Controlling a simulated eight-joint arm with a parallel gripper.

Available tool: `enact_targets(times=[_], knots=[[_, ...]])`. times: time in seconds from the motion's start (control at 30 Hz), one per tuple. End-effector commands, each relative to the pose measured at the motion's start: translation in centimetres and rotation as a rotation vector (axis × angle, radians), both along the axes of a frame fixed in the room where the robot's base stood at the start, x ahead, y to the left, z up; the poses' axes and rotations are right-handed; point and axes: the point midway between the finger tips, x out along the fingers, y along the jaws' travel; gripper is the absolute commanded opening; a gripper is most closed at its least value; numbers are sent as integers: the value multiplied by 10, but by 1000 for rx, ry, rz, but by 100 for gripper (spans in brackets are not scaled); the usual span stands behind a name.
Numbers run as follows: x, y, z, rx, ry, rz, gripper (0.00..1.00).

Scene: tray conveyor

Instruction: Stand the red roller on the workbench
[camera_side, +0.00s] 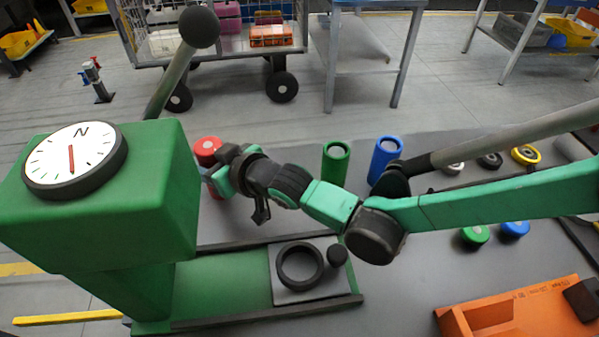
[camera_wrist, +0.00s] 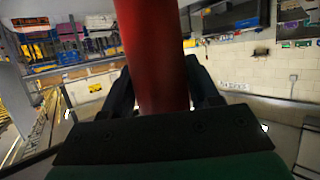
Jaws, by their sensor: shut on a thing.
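The red roller (camera_side: 207,148) shows at the left, just right of the green press housing. Its red end faces up and it looks roughly upright. My gripper (camera_side: 222,178) is shut around it from the right, below the top end. In the wrist view the red roller (camera_wrist: 153,55) runs between the two dark fingers (camera_wrist: 155,92). The roller's lower end is partly hidden, so I cannot tell whether it touches the workbench (camera_side: 410,285).
A green press with a dial (camera_side: 75,160) stands close on the left. A green roller (camera_side: 335,165) and a blue roller (camera_side: 384,162) stand behind my arm. Green (camera_side: 475,235) and blue (camera_side: 515,228) caps lie right, above an orange crate (camera_side: 450,320). Several rings lie behind.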

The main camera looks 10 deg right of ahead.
Motion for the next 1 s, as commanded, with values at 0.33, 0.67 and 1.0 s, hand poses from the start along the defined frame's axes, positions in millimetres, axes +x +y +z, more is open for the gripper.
enact_targets(times=[0.33,0.67,1.0], knots=[[0,0,-6,1,-1,0,0],[0,0,-12,1,-1,0,0],[0,0,-12,0,0,0,91]])
